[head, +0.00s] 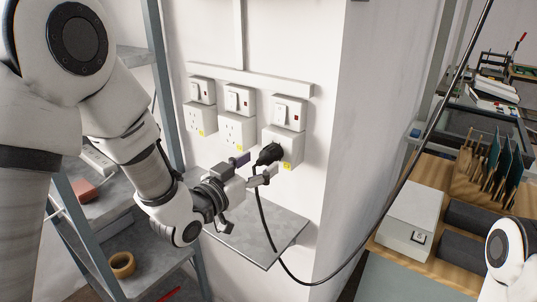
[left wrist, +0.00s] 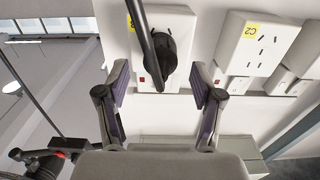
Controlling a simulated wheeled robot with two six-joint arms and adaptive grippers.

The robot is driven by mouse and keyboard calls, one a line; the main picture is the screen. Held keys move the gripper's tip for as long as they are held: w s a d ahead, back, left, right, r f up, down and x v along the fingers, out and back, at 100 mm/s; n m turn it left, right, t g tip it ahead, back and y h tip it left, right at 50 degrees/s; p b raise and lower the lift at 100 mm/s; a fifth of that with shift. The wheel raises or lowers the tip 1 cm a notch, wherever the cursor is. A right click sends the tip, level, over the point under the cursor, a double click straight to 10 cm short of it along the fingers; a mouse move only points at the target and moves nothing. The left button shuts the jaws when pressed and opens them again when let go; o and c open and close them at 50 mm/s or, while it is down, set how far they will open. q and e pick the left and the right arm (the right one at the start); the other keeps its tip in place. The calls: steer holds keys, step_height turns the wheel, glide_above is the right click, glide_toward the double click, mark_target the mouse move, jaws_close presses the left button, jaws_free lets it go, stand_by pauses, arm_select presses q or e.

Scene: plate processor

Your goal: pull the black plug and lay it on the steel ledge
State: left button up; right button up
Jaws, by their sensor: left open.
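The black plug (head: 269,153) sits in the rightmost of three wall sockets (head: 284,137), and its cable hangs down in a loop to the right. In the left wrist view the plug (left wrist: 165,55) is in the socket plate (left wrist: 181,22), with the cable crossing in front of it. My left gripper (head: 256,169) is open at the plug; in the left wrist view its fingers (left wrist: 160,86) stand apart on either side, just short of it. The steel ledge (head: 250,238) juts from the wall below the sockets and its visible top is bare. My right gripper is not in view.
A grey shelf rack (head: 160,262) with a tape roll (head: 122,264) stands at the left, close to my left arm. The cable (head: 371,220) runs up past the wall corner. A bench at the right holds a white box (head: 410,214) and a wooden rack (head: 485,178).

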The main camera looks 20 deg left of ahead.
mark_target(259, 163)
arm_select(q)
steer(key=shift+x, duration=2.25)
jaws_close()
steer(key=shift+s+a+b, duration=0.1)
steer(key=shift+s+b, duration=0.05)
steer(key=shift+b, duration=0.15)
steer(key=shift+b+v, duration=0.7)
steer(key=shift+v, duration=2.25)
